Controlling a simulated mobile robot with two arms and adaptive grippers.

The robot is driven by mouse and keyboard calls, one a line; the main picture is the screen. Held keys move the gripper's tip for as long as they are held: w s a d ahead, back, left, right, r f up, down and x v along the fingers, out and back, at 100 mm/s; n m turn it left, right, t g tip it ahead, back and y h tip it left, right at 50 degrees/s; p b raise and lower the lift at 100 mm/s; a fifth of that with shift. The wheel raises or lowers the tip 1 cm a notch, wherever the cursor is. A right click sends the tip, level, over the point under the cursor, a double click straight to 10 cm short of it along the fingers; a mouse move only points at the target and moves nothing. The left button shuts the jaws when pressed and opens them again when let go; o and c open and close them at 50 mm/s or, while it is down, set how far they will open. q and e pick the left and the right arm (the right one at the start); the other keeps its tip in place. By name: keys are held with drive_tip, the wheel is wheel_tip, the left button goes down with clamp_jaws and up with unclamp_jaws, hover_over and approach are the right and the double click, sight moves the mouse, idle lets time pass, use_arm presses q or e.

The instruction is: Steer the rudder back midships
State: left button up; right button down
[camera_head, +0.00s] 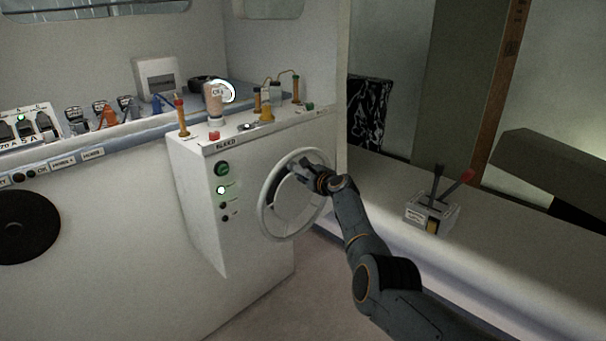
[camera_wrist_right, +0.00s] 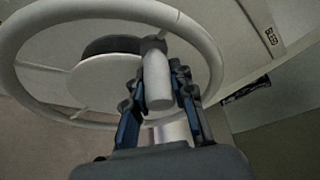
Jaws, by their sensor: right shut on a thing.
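A white steering wheel (camera_head: 265,213) is mounted on the front of a white console (camera_head: 200,240). In the right wrist view the wheel's rim (camera_wrist_right: 35,98) curves around the fingers, and a pale upright knob (camera_wrist_right: 157,80) stands between them. My right gripper (camera_head: 312,176) is at the upper right of the wheel and is shut on the knob, and the fingers also show in the right wrist view (camera_wrist_right: 160,100). The gripper and wrist hide part of the wheel. The rudder itself and any clear rudder angle reading are not visible. My left gripper is not in view.
The console's front has a green button (camera_head: 222,169) and a lit lamp (camera_head: 221,190). A throttle lever box (camera_head: 432,214) stands on the bench to the right. Switches and bottles crowd the shelf at the left. Floor is open below the wheel.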

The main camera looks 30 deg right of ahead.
drive_tip(key=shift+d+r, duration=0.2)
drive_tip(key=shift+r, duration=0.15)
drive_tip(key=c, duration=1.1)
unclamp_jaws()
drive_tip(key=shift+c, duration=0.2)
drive_tip(key=shift+s+a, duration=0.1)
drive_tip(key=shift+f, duration=0.1)
drive_tip(key=shift+f, duration=0.15)
drive_tip(key=v, duration=1.2)
